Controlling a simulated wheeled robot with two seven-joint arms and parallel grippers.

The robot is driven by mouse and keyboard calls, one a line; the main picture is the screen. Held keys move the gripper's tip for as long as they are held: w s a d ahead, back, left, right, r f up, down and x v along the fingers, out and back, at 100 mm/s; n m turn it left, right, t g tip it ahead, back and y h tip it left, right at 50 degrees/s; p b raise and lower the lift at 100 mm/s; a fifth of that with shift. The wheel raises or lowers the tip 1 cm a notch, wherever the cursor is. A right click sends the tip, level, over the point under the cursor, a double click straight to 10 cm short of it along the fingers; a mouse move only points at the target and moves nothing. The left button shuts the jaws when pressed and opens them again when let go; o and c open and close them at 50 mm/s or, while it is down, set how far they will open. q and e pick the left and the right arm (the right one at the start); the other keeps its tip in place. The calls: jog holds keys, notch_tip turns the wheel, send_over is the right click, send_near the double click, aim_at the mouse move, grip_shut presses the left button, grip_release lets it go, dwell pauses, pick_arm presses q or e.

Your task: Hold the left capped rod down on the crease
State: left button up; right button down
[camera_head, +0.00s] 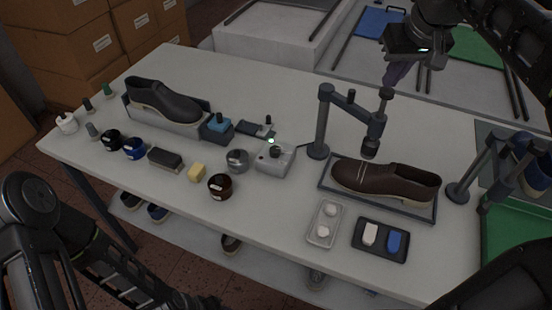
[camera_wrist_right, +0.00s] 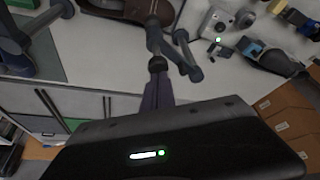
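A brown shoe (camera_head: 385,180) lies on a dark-rimmed tray (camera_head: 400,209) at the right of the table. The left capped rod (camera_head: 386,94) hangs upright from a grey stand (camera_head: 321,125), with its lower end (camera_head: 369,148) over the shoe; I cannot tell whether it touches. In the right wrist view the rod's cap (camera_wrist_right: 157,64) is just beyond my fingertips. My right gripper (camera_head: 392,78) is above the rod's cap, its slim purple-grey fingers (camera_wrist_right: 157,92) together and pointing down, with nothing seen between them. My left arm is low at the left; its gripper is mostly cut off at the bottom edge.
A second stand with a rod (camera_head: 458,190) is right of the shoe. A white dish (camera_head: 325,224) and a black tray (camera_head: 380,241) lie in front. A grey box with a green light (camera_head: 275,160), jars and a black shoe (camera_head: 165,100) stand further left. The table's back middle is clear.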

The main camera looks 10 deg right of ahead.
aim_at(389, 91)
jog(key=shift+f+b, duration=1.5)
jog(key=shift+f, duration=0.5)
jog(key=shift+s+a+f, duration=0.1)
jog(key=shift+f, duration=0.2)
jog(key=shift+r+p, duration=0.3)
jog(key=shift+r, duration=0.1)
dwell(1.5)
notch_tip(389, 91, up, 5)
jog(key=p, duration=0.4)
jog(key=shift+r+p, duration=0.15)
jog(key=shift+p, duration=0.15)
dwell(0.4)
